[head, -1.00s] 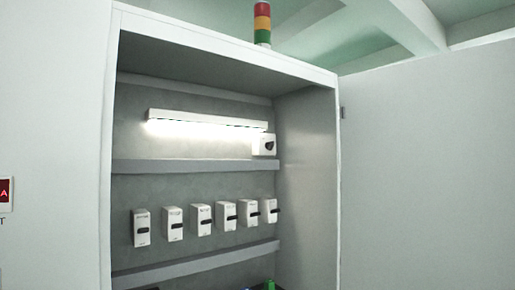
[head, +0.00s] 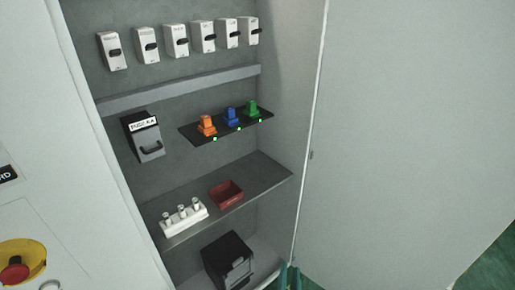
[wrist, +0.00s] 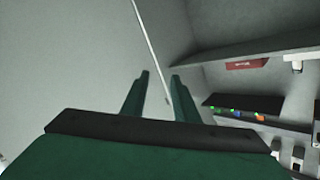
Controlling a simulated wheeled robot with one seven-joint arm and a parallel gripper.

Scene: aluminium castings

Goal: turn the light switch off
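The lamp and the white box with a dark knob beside it are outside both current views. My gripper (head: 289,276) shows only as green fingertips at the bottom edge of the head view, low by the cabinet's right front edge. In the wrist view its two green fingers (wrist: 160,75) stand apart with nothing between them. It is open and empty, well away from the upper part of the cabinet.
Several white switch boxes (head: 176,41) line the cabinet's back wall. Below are a black shelf (head: 190,133) with orange, blue and green pieces, a dark handled box (head: 147,139), a red bin (head: 226,194) and a white fuse block (head: 184,219). The open door (head: 400,130) stands right.

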